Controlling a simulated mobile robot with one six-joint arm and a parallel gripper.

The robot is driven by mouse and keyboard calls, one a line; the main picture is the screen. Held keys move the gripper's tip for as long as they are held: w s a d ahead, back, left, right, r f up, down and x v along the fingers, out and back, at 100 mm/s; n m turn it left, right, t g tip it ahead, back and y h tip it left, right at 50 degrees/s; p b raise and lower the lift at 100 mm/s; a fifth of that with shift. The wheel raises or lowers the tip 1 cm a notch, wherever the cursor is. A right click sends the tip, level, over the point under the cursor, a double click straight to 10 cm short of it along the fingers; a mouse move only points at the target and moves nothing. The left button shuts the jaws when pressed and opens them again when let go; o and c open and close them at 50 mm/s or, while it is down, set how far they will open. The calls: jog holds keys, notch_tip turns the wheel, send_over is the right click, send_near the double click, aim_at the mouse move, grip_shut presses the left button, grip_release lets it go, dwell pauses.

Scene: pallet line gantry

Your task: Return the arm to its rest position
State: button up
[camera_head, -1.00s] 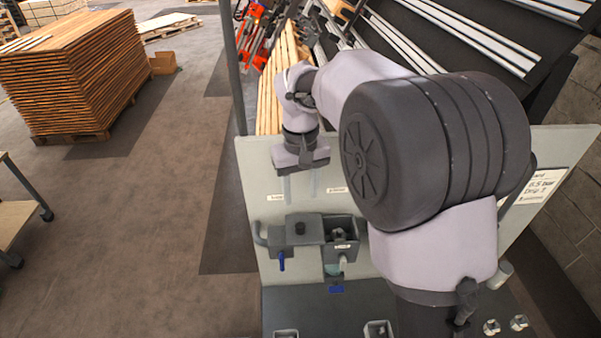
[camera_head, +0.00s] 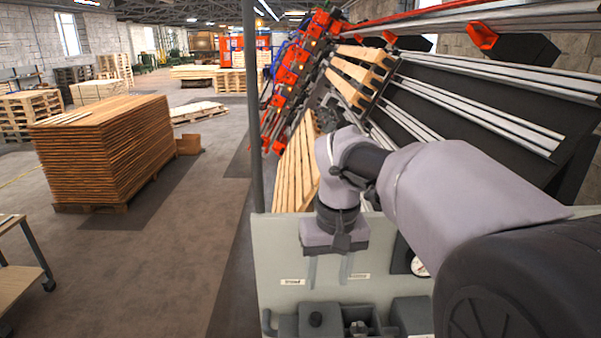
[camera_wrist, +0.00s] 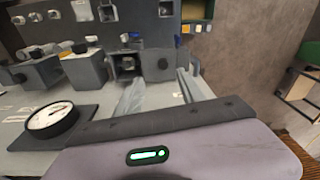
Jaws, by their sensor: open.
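My gripper (camera_head: 328,270) hangs pointing down from my bent arm, in front of a light grey panel (camera_head: 272,245). Its two pale, thin fingers are apart with nothing between them. In the wrist view the fingers of my gripper (camera_wrist: 160,92) also stand apart and empty, above the panel's fittings. The arm reaches in from the lower right of the head view, its elbow large in the corner.
Grey valve boxes (camera_head: 318,320) sit low on the panel, below the fingers. A round gauge (camera_wrist: 50,119) is beside the gripper. A tilted rack (camera_head: 425,105) with rails stands behind. Stacked boards (camera_head: 100,150) and a cart (camera_head: 22,260) are left, with open floor between.

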jog(key=s+d+f+m+t+b, duration=0.1)
jog(key=s+f+m+b, duration=0.1)
jog(key=s+f+b, duration=0.5)
jog(key=s+d+f+m+t+y+b, duration=0.1)
jog(key=s+d+f+m+t+b, duration=0.1)
jog(key=s+f+b, duration=0.5)
jog(key=s+d+f+m+t+b, duration=0.1)
jog(key=s+f+m+t+b, duration=0.1)
jog(key=s+f+b, duration=0.5)
notch_tip(320, 180, down, 11)
jog(key=b, duration=0.6)
jog(key=shift+s+d, duration=0.2)
jog(key=shift+s, duration=0.05)
